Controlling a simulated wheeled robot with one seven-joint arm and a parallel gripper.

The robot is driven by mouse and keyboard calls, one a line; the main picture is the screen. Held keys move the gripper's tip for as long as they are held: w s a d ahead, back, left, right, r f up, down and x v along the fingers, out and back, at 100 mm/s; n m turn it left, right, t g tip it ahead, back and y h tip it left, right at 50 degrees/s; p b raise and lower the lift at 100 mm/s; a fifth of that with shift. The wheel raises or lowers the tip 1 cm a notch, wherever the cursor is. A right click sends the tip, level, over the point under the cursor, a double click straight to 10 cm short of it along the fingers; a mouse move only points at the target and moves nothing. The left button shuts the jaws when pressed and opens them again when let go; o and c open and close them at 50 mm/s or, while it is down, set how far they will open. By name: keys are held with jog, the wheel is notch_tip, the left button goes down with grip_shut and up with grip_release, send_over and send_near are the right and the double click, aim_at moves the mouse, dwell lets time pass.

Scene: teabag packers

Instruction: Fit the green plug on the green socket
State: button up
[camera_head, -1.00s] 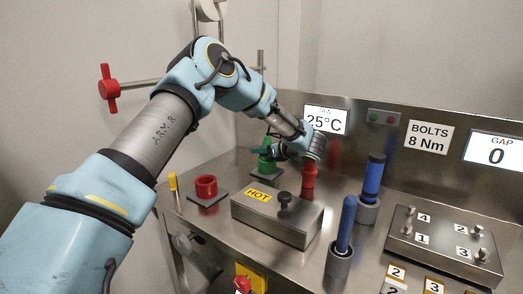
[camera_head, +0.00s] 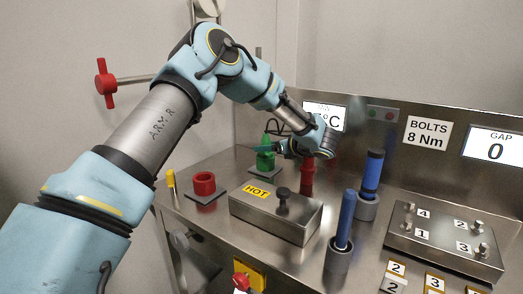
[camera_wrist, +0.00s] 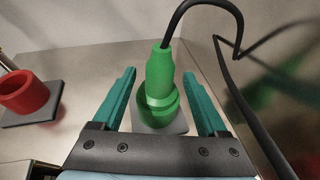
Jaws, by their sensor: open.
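The green plug (camera_head: 266,143) stands upright at the green socket (camera_head: 265,162) on a dark plate at the back of the bench. In the wrist view the plug (camera_wrist: 160,75), with a black cable from its top, has its lower end inside the ring of the socket (camera_wrist: 173,108). How deep it sits is hard to tell. My gripper (camera_wrist: 159,73) is open, with one teal finger on each side of the plug and gaps visible on both sides. In the head view my gripper (camera_head: 272,150) is beside the plug, partly hidden by my wrist.
A red socket (camera_head: 204,184) sits on a plate to the left. A red post (camera_head: 307,177) stands close below my wrist. The HOT box (camera_head: 275,213), blue rods in holders (camera_head: 345,222) and a bolt block (camera_head: 443,243) fill the front and right. A back panel is close behind.

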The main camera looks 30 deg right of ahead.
jog(key=b+v, duration=0.1)
jog(key=v, duration=0.5)
jog(key=shift+s, duration=0.1)
jog(key=shift+r, duration=0.1)
jog(key=w+a+r+m+t+h+p, duration=0.1)
jog(key=w+a+r+m+h+p, duration=0.15)
jog(key=w+r+m+h, duration=0.45)
jog(key=w+a+m+g+h+p, duration=0.1)
jog(key=w+a+m+g+p, duration=0.15)
jog(key=a+m, duration=1.1)
jog(key=s+a+f+m+g+y+p, duration=0.1)
jog(key=s+a+m+g, duration=0.2)
jog(key=s+a+m, duration=0.3)
jog(key=s+a+f+m+g+y+p, duration=0.1)
jog(key=s+a+m+g, duration=0.3)
jog(key=a, duration=1)
jog(key=s+a+f+m+g+y+p, duration=0.1)
jog(key=s+a+f+m+g+y, duration=0.1)
jog(key=s+a+m, duration=0.7)
jog(key=s+a+g, duration=0.1)
jog(key=s, duration=0.2)
jog(key=shift+s+a+f, duration=0.15)
jog(key=shift+a+f, duration=0.2)
jog(key=shift+f, duration=0.05)
